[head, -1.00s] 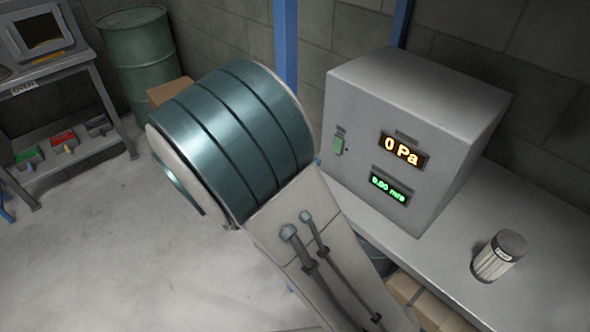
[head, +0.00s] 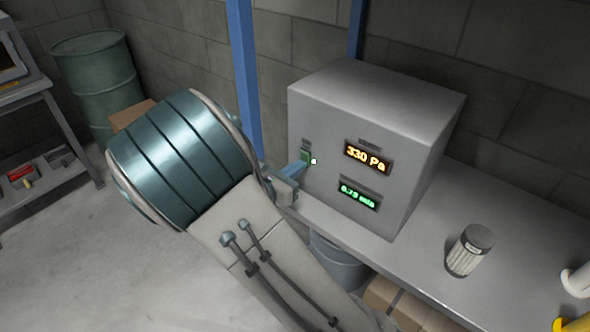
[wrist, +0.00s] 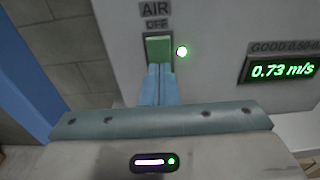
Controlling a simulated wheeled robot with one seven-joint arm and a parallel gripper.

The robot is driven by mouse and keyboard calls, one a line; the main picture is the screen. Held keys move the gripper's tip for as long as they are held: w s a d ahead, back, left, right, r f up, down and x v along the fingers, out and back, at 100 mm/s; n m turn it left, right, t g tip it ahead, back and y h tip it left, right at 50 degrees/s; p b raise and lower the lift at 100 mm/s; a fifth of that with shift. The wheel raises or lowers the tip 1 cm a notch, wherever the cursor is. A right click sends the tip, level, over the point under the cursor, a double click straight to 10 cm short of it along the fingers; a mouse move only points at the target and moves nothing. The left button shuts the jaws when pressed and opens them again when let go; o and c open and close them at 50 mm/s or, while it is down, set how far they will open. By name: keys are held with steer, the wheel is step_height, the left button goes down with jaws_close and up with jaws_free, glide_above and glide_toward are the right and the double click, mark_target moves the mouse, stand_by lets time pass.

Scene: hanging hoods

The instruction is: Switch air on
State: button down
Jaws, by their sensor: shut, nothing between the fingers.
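The grey control box (head: 385,100) stands on the bench. Its green switch (head: 305,156) is on the left of the front face, and a lit lamp (head: 313,161) is beside it. In the wrist view the switch (wrist: 159,48) sits under the labels AIR and OFF, with the lamp (wrist: 182,52) glowing green-white. My gripper (head: 301,166) has its blue fingers shut and empty, their tips at the lower part of the switch; contact is hard to tell. The orange display (head: 367,158) reads 330 Pa. The green display (wrist: 282,71) reads 0.73 m/s.
A ribbed canister (head: 468,250) stands on the bench (head: 425,225) right of the box. A blue post (head: 245,80) rises behind my arm. A bucket (head: 338,262) and cardboard boxes (head: 395,305) are under the bench. A green drum (head: 95,80) stands at left.

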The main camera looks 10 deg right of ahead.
steer(key=f+v, duration=0.3)
steer(key=v, duration=1)
steer(key=shift+s+a+b, duration=0.2)
steer(key=shift+a+b, duration=0.15)
steer(key=shift+r, duration=0.1)
